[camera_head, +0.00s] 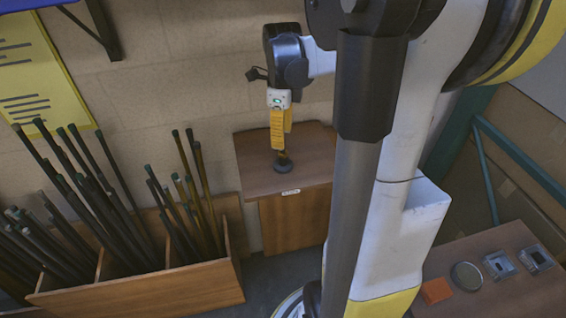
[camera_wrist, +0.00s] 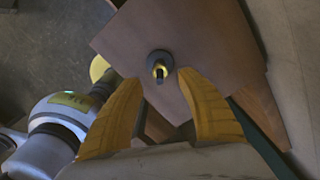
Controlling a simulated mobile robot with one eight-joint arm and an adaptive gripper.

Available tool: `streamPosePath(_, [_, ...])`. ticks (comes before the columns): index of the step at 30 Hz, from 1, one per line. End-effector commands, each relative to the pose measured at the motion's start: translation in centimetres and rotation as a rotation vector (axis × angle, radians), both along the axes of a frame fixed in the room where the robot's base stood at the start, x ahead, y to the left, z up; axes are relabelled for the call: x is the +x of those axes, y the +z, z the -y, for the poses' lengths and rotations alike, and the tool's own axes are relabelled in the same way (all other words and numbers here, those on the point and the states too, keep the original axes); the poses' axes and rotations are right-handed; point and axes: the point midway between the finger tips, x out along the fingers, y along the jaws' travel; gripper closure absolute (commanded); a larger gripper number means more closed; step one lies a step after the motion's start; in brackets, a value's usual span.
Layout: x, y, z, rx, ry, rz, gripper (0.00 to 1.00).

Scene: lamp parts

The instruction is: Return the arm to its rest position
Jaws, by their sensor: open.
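My gripper (camera_head: 281,140) has yellow fingers and points down over a small brown wooden cabinet (camera_head: 255,180). In the wrist view its fingers (camera_wrist: 161,82) are spread wide with nothing held between them. A dark part with a round base (camera_head: 291,183) stands on the cabinet top just below the fingertips. The wrist view shows this part from above, a black ring with a yellow centre (camera_wrist: 160,65), in the gap beyond the fingertips. In the head view the fingertips hide part of its upper end. My arm reaches out from the right toward the back wall.
A wooden rack (camera_head: 190,290) holding several dark rods stands left of the cabinet. At lower right, a brown table (camera_head: 490,300) bears an orange block (camera_head: 436,291), a round dish (camera_head: 467,276) and two small square pieces (camera_head: 499,265). A dark bracket (camera_head: 102,30) juts from the wall at upper left.

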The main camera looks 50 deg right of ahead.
Motion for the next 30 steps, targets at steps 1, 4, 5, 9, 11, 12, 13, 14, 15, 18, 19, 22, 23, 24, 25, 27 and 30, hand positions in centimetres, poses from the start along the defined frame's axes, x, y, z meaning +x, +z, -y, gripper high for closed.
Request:
streamPosePath(1, [0.0, 1.2, 0.0, 0.0, 0.0, 0.0, 0.55])
streamPosePath(4, [0.0, 3.2, 0.0, 0.0, 0.0, 0.0, 0.55])
streamPosePath(5, [0.0, 3.7, 0.0, 0.0, -0.001, 0.0, 0.55])
streamPosePath(9, [0.0, 5.4, 0.0, 0.0, -0.001, 0.001, 0.55])
streamPosePath(11, [0.0, 5.8, 0.0, 0.0, -0.001, 0.001, 0.55])
streamPosePath(12, [0.0, 5.9, 0.0, 0.0, -0.001, 0.001, 0.55])
streamPosePath(13, [0.0, 6.0, 0.0, 0.0, -0.001, 0.001, 0.55])
streamPosePath(14, [0.0, 6.0, 0.0, 0.0, -0.001, 0.001, 0.55])
streamPosePath(15, [0.0, 6.1, 0.0, 0.0, -0.001, 0.001, 0.55])
streamPosePath(18, [0.0, 6.0, 0.0, 0.0, 0.0, 0.001, 0.55])
streamPosePath(19, [0.0, 6.1, 0.0, 0.0, 0.003, 0.001, 0.55])
streamPosePath(22, [0.0, 6.2, -0.9, -0.009, 0.072, 0.015, 0.55])
streamPosePath(23, [0.0, 6.2, -1.6, -0.016, 0.12, 0.023, 0.55])
streamPosePath(24, [0.1, 6.3, -2.6, -0.029, 0.204, 0.04, 0.55])
streamPosePath(25, [0.0, 6.4, -3.6, -0.042, 0.285, 0.054, 0.55])
streamPosePath(27, [-0.1, 6.5, -6.4, -0.084, 0.518, 0.094, 0.55])
streamPosePath(30, [-0.8, 6.4, -10.9, -0.171, 0.919, 0.155, 0.55])
